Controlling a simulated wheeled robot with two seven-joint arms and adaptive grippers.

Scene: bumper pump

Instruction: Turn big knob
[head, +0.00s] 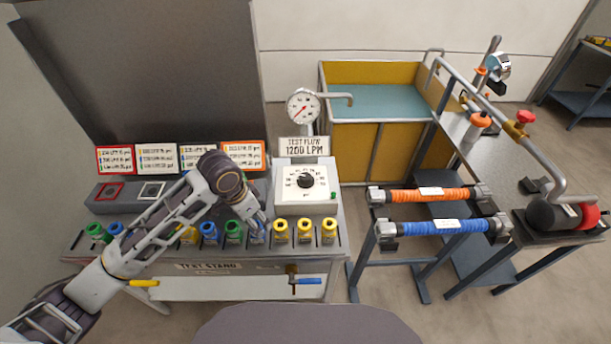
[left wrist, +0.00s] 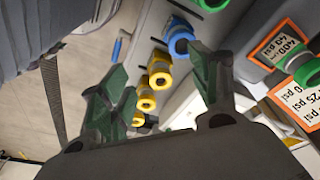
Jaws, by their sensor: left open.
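The big black knob (head: 306,180) sits on the dial face of a white control box (head: 290,205), below a sign reading "TEST FLOW 1200 LPM". My left gripper (head: 258,216) is left of the box, over the row of colored valve pieces, apart from the knob. In the left wrist view its fingers (left wrist: 165,88) are spread with nothing held between them; yellow pieces (left wrist: 160,72) and a blue one (left wrist: 179,38) show beyond. I cannot make out the knob in that view. My right gripper is not in view.
A round gauge (head: 303,105) stands behind the box. Several colored valve pieces (head: 304,230) line the front of the test stand. Pressure cards (head: 243,156) stand at the back. An orange hose (head: 405,195) and blue hose (head: 460,226) lie on a rack at right.

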